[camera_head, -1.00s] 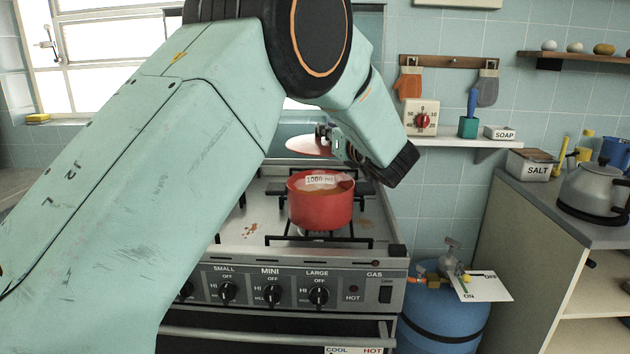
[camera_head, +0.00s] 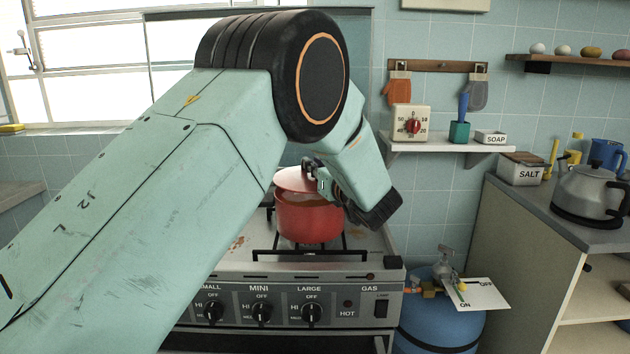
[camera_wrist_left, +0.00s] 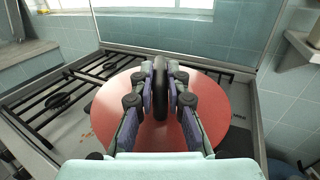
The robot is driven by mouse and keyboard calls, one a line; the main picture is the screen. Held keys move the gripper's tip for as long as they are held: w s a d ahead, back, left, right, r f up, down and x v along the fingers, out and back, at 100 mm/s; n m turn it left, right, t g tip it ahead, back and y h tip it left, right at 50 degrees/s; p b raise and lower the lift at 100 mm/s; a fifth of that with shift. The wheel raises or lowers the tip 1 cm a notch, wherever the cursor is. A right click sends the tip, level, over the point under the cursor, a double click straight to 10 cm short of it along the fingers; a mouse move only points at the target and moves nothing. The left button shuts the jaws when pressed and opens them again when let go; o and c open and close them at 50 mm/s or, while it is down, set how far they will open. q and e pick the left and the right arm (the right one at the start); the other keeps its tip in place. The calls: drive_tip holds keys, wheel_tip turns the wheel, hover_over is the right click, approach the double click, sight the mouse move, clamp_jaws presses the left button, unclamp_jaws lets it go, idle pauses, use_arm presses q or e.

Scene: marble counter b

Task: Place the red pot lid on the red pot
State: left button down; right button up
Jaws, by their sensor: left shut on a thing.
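The red pot (camera_head: 309,222) stands on the stove's front burner in the head view. The red lid (camera_head: 293,182) is over the pot, a little toward its left and back, and part of the pot's inside shows below the lid's near edge. I cannot tell whether lid and rim touch. My left gripper (camera_head: 311,168) is shut on the lid's dark knob. In the left wrist view the gripper (camera_wrist_left: 161,92) grips the upright knob, with the lid (camera_wrist_left: 214,108) spread beneath it and hiding the pot. My right gripper is not in view.
The stove (camera_head: 345,270) has black burner grates, also seen in the left wrist view (camera_wrist_left: 50,100). A shelf (camera_head: 440,146) with a timer and soap is on the wall to the right. A kettle (camera_head: 590,192) and salt box stand on the right counter. A blue gas bottle (camera_head: 440,325) is below.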

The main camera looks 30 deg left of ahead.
sight(315, 180)
use_arm(q)
drive_tip(key=shift+s+a+f, duration=0.1)
drive_tip(key=shift+s+f, duration=0.05)
drive_tip(key=shift+f, duration=0.45)
drive_tip(key=shift+s+f, duration=0.1)
drive_tip(key=shift+f, duration=0.7)
drive_tip(key=shift+w+f, duration=0.1)
drive_tip(key=shift+w, duration=0.1)
drive_tip(key=c, duration=1.7)
unclamp_jaws()
drive_tip(key=o, duration=0.4)
drive_tip(key=shift+s, duration=0.2)
drive_tip(key=shift+c, duration=0.2)
drive_tip(key=shift+w, duration=0.2)
drive_tip(key=shift+s+b, duration=0.15)
drive_tip(key=shift+b, duration=0.15)
